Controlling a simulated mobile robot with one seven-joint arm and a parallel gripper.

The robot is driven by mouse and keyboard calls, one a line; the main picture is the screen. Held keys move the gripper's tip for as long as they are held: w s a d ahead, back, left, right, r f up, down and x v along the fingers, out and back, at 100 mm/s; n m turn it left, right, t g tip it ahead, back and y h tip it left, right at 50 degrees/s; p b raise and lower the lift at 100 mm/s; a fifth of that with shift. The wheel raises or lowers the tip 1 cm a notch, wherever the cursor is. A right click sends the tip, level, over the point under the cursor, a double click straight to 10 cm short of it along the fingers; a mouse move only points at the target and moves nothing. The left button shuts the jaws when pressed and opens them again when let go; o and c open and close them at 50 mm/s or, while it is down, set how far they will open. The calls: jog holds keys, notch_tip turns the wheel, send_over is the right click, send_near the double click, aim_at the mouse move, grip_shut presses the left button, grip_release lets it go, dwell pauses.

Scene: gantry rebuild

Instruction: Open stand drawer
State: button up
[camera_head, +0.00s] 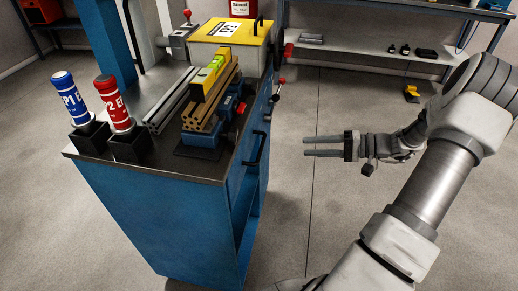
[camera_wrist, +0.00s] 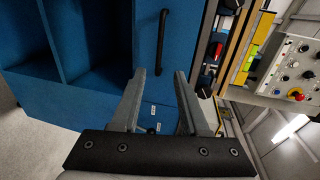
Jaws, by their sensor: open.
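The blue stand (camera_head: 150,215) has a dark top and stands left of centre in the head view. The drawer front (camera_wrist: 148,22) carries a black bar handle (camera_wrist: 162,42), which also shows in the head view (camera_head: 256,149). The drawer looks shut, with its front about flush with the stand. My gripper (camera_head: 306,146) is open and empty, to the right of the handle and apart from it, fingers pointing at the stand. In the wrist view my fingertips (camera_wrist: 160,74) are spread, with the handle ahead and slightly above the gap between them.
On the stand are a blue and a red cylinder (camera_head: 119,111) in black holders, a vise with a yellow level (camera_head: 210,76) and a yellow-lidded box (camera_head: 230,32). Open shelves (camera_wrist: 75,40) lie beside the drawer. A bench (camera_head: 380,50) is behind.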

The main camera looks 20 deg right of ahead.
aim_at(261, 146)
jog(key=b+x, duration=0.2)
jog(key=x, duration=1.3)
jog(key=shift+c, duration=0.3)
grip_shut()
dwell(0.5)
